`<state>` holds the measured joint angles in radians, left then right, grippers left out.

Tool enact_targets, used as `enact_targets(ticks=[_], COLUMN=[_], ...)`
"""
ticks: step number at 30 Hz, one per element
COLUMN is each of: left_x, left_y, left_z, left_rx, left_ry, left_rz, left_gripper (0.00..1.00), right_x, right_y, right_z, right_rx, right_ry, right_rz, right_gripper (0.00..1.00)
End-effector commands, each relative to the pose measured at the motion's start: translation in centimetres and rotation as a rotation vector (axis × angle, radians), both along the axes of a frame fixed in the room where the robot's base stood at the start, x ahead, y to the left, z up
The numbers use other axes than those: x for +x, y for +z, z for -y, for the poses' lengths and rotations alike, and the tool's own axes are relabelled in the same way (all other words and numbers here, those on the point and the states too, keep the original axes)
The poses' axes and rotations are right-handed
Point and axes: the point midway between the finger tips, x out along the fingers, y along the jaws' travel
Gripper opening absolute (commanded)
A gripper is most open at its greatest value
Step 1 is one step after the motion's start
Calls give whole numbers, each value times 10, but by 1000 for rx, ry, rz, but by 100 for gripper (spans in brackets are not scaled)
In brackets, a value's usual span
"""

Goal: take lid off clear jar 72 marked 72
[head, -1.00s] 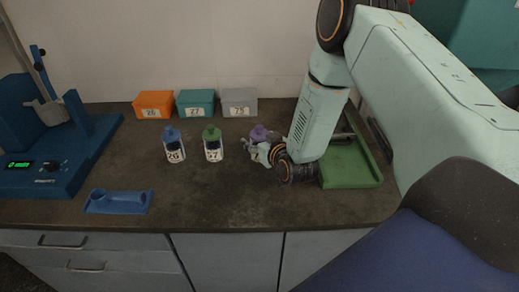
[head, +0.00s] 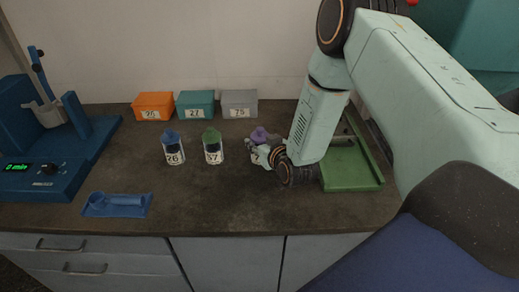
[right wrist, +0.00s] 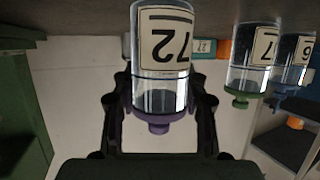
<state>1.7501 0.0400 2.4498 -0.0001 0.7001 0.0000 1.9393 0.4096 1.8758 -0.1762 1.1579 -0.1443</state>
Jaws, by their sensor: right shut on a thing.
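Clear jar 72 (right wrist: 160,88) has a label marked 72 and a purple lid (right wrist: 158,122); it appears upside down in the right wrist view. In the head view the purple lid (head: 260,134) shows above my right gripper (head: 264,150), which hides most of the jar. In the right wrist view the fingers of this gripper (right wrist: 158,108) lie on both sides at the lid's level. The gripper is shut, apparently on the lid; the exact contact is dark. The lid still sits on the jar. My left gripper is not in view.
A jar with a green lid (head: 212,148) and jar 26 with a blue lid (head: 173,150) stand to the left. Orange (head: 153,106), teal (head: 195,104) and grey (head: 239,103) boxes line the back. A green tray (head: 352,180) is right; a blue holder (head: 118,205) lies front left.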

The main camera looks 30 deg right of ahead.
Motion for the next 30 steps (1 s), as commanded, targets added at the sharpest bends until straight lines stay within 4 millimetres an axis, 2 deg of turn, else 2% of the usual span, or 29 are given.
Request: enact_targets(ticks=[5,12,18,23,30], left_x=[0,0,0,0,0], left_y=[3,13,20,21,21], left_z=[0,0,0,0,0], left_rx=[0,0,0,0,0], left_ry=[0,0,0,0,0], left_rz=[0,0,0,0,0], left_gripper=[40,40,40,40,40], right_x=[1,1,1,1,0], right_y=[11,57,89,100,101], right_z=[0,0,0,0,0], right_rx=[1,2,0,1,0], right_ry=[-2,-1,0,0,0], right_rz=[4,6,3,2,0], right_gripper=[8,8,8,8,8])
